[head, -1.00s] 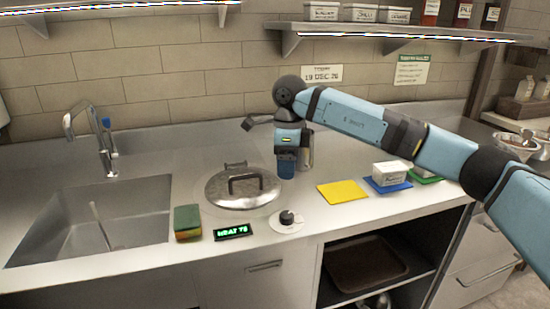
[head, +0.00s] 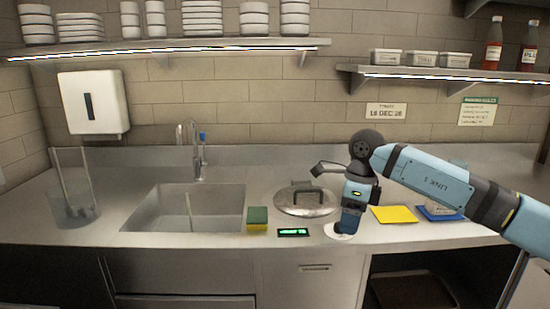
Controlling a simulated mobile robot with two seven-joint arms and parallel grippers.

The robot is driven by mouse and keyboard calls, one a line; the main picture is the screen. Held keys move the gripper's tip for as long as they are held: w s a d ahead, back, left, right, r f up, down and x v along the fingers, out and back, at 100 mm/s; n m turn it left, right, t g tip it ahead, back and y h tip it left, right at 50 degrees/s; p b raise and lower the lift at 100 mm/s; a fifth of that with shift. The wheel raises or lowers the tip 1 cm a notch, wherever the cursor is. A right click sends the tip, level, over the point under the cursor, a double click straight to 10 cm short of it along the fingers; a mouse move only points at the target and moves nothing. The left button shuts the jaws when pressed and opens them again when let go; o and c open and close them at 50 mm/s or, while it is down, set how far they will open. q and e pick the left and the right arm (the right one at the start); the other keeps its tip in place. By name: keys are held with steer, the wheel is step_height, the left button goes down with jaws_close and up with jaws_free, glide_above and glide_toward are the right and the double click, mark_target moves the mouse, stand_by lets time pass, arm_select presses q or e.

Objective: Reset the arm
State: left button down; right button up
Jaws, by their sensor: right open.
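My right arm comes in from the right, and its blue gripper (head: 346,226) points down at the counter, to the right of the lidded pan. Its jaws are open, and no object shows between them. The gripper hangs over the white dial plate (head: 336,235) and hides its black knob; I cannot tell whether they touch. The metal lid (head: 300,205) with its arched handle lies just left of the gripper. My left gripper is not in view.
A green-and-yellow sponge (head: 258,219) and a small lit display (head: 293,232) sit left of the dial. A yellow mat (head: 394,214) and a blue mat (head: 432,214) lie to the right. The sink (head: 170,210) and a clear bin (head: 73,210) are farther left. Shelves run above.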

steer(key=s+a+f+m+t+y, duration=0.1)
steer(key=s+a+f+m+y, duration=0.4)
steer(key=s+a+y, duration=0.4)
steer(key=s+a+f+m+t+y, duration=0.1)
steer(key=s+a+f+m+y, duration=0.2)
steer(key=s+a+m+y, duration=0.6)
steer(key=d+f+m+t+h, duration=0.45)
steer(key=m+t, duration=0.35)
steer(key=m, duration=0.3)
steer(key=d+f+m+t+h, duration=0.5)
steer(key=m+t, duration=0.3)
steer(key=m, duration=0.3)
steer(key=s+d+f+m+g+h, duration=0.3)
steer(key=s+d+f+m, duration=0.25)
steer(key=f, duration=0.25)
steer(key=s+d+f+m+g+h, duration=0.25)
steer(key=s+d+f+m, duration=0.2)
steer(key=s+f, duration=0.3)
arm_select(q)
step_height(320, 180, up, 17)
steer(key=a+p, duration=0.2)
steer(key=p, duration=2.2)
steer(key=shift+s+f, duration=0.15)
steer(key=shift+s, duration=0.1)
arm_select(e)
step_height(320, 180, up, 16)
steer(key=s+d+h, duration=0.1)
steer(key=s, duration=0.1)
steer(key=shift+s+g, duration=0.15)
steer(key=shift+g, duration=0.2)
